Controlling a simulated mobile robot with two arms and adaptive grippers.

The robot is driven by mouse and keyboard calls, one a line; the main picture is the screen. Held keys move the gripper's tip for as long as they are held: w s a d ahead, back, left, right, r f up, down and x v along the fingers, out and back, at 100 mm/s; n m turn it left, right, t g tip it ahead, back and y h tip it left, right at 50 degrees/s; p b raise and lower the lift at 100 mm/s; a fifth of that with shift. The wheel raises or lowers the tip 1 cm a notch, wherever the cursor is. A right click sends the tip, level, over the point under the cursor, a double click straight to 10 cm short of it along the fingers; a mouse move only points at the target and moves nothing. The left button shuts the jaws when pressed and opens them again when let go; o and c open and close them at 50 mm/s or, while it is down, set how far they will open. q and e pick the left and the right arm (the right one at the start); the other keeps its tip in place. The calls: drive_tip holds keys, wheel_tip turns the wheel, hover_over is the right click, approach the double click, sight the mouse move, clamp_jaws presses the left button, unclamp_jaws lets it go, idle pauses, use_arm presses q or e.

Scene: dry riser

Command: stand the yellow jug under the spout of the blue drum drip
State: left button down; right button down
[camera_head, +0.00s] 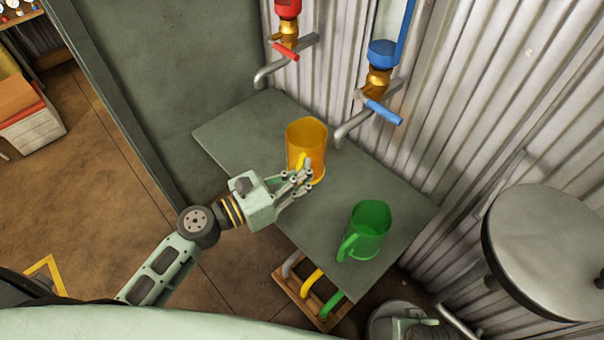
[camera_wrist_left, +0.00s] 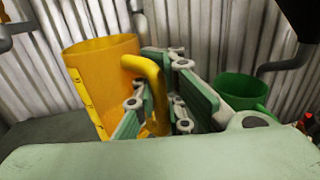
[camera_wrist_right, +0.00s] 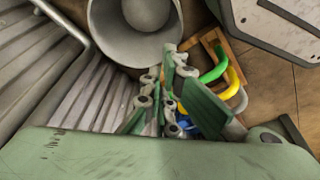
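The yellow jug (camera_head: 306,140) is upright over the bench's middle, its handle toward my left gripper; I cannot tell whether its base touches the bench. My left gripper (camera_head: 302,181) has its fingers around the handle (camera_wrist_left: 158,88) and appears shut on it. The blue drum drip (camera_head: 380,58) is on the wall, with a brass tap, a blue lever (camera_head: 382,110) and a grey spout pipe (camera_head: 352,126). The spout's end is just right of the jug. My right gripper (camera_wrist_right: 162,100) is low, off the bench, with nothing seen between its close-set fingers.
The green jug (camera_head: 370,222) stands at the bench's near right. The red drip (camera_head: 288,30) and its spout (camera_head: 268,74) are further left. The bench (camera_head: 235,128) is clear at its left end. A round metal lid (camera_head: 555,250) is at right. A crate with coloured pipes (camera_head: 312,285) is below.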

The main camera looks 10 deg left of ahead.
use_arm(q)
drive_tip(key=shift+w+d, duration=0.25)
drive_tip(key=shift+w, duration=0.1)
use_arm(e)
drive_tip(key=shift+f, duration=0.55)
drive_tip(key=shift+w, duration=0.15)
use_arm(q)
drive_tip(key=shift+f, duration=0.1)
use_arm(e)
drive_tip(key=shift+r, duration=0.2)
use_arm(q)
drive_tip(key=shift+f, duration=0.3)
use_arm(e)
drive_tip(key=shift+r, duration=0.65)
drive_tip(key=shift+r, duration=0.1)
